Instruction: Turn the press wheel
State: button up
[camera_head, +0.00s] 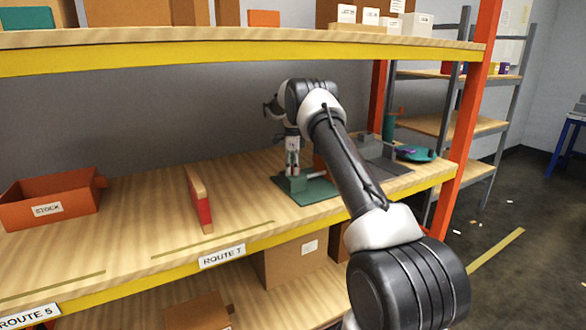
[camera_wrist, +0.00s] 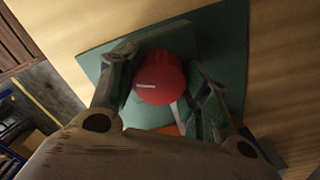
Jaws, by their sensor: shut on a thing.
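The press wheel (camera_wrist: 158,72) is a round red knob with a short white mark on its face, seen from above in the wrist view. It sits over a dark green base plate (camera_wrist: 237,50). In the head view the green base (camera_head: 318,193) rests on the middle shelf, right of centre. My gripper (camera_head: 292,166) points straight down over the base. Its two fingers are on the left and right sides of the wheel and are shut on it. In the head view the fingers mostly hide the wheel.
A red-faced upright board (camera_head: 199,205) and an orange stock bin (camera_head: 50,202) stand to the left on the wooden shelf. A grey device (camera_head: 378,150) and a teal round item (camera_head: 418,155) lie to the right. An orange post (camera_head: 470,120) and the upper shelf (camera_head: 230,50) bound the space.

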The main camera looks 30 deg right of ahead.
jog(key=shift+r, duration=0.1)
jog(key=o, duration=1)
notch_tip(320, 180, up, 7)
jog(key=shift+r, duration=0.2)
